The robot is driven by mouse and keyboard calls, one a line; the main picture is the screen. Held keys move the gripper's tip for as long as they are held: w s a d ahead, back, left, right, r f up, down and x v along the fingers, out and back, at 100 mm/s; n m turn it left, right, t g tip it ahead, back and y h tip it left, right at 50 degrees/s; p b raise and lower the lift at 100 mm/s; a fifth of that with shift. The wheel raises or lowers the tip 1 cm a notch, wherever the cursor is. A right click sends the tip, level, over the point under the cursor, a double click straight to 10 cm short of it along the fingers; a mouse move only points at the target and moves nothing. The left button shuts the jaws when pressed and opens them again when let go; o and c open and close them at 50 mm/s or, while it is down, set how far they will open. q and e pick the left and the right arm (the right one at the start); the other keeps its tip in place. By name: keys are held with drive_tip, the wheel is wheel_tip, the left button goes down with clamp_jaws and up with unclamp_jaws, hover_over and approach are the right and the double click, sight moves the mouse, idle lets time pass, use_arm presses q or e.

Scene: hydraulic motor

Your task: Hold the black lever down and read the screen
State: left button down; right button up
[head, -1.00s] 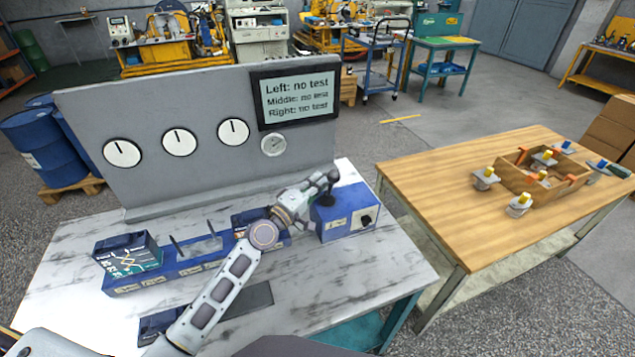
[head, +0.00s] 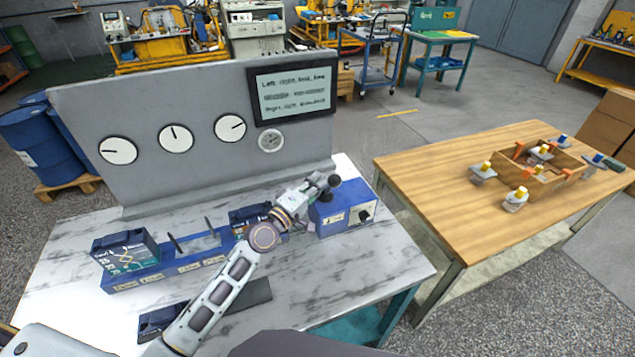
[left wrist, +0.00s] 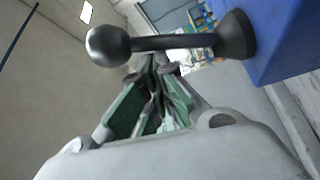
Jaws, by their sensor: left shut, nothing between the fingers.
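The black lever (head: 334,181) stands on a blue box at the right end of the bench. My left gripper (head: 320,180) is at the lever. In the left wrist view the lever (left wrist: 170,43), with its ball knob and round base, crosses just past my gripper's closed green fingers (left wrist: 157,68). The fingers are shut with nothing between them; I cannot tell whether they touch the lever. The screen (head: 293,95) on the grey panel shows three lines. The left line seems to begin "right"; the middle line is smeared, and the right line is hard to read. My right gripper is not in view.
Three white dials (head: 176,139) and a small gauge (head: 270,141) sit on the grey panel. A blue block row (head: 190,265) lies on the bench left of my arm. A wooden table (head: 430,180) with a crate stands to the right.

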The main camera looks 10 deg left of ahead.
use_arm(q)
drive_tip(key=shift+s+d+f, duration=0.1)
drive_tip(key=shift+d+f, duration=0.05)
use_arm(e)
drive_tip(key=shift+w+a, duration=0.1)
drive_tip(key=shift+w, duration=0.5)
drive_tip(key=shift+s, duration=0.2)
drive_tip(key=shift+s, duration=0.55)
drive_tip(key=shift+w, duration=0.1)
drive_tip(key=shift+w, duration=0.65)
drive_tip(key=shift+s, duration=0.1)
